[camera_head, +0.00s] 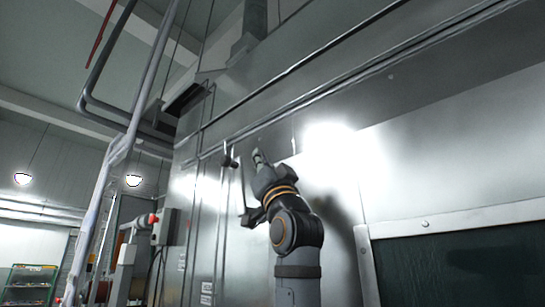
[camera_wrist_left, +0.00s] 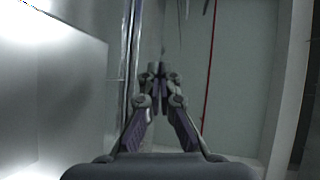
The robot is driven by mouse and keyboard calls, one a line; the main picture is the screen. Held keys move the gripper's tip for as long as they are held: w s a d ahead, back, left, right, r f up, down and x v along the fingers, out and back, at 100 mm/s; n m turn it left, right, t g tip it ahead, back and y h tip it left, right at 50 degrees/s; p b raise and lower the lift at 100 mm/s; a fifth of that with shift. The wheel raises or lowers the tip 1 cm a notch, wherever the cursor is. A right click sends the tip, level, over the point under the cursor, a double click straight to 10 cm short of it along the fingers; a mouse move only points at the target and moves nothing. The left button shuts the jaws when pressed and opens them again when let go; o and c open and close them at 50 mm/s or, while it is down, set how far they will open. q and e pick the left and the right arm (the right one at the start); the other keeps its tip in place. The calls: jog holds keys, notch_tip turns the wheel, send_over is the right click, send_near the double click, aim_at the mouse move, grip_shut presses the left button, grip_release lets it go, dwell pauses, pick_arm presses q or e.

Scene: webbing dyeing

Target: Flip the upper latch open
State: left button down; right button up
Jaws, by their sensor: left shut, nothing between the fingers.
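A small dark fitting that looks like the upper latch (camera_head: 229,159) sits high on the steel cabinet front, at the top of a vertical rod. Whether it is flipped open is too small to tell. My left gripper (camera_head: 258,155) is raised just to the right of it and appears apart from it. In the left wrist view my left gripper (camera_wrist_left: 160,70) has its fingertips together with nothing between them. I cannot make out the latch in that view. My right gripper is not in view.
The steel cabinet wall (camera_head: 420,160) fills the right side, with a dark framed window (camera_head: 470,265) low down. A grey control box (camera_head: 165,228) and a pale upright pipe (camera_head: 103,190) stand left. A red line (camera_wrist_left: 209,75) hangs beyond the gripper.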

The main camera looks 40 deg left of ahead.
pick_arm(q)
jog(key=a+r+n+g+h+p, duration=0.3)
jog(key=a+r+g+p, duration=0.1)
jog(key=a+p, duration=0.4)
jog(key=shift+w+a+g+p, duration=0.3)
jog(key=shift+a+g, duration=0.1)
jog(key=shift+a, duration=0.7)
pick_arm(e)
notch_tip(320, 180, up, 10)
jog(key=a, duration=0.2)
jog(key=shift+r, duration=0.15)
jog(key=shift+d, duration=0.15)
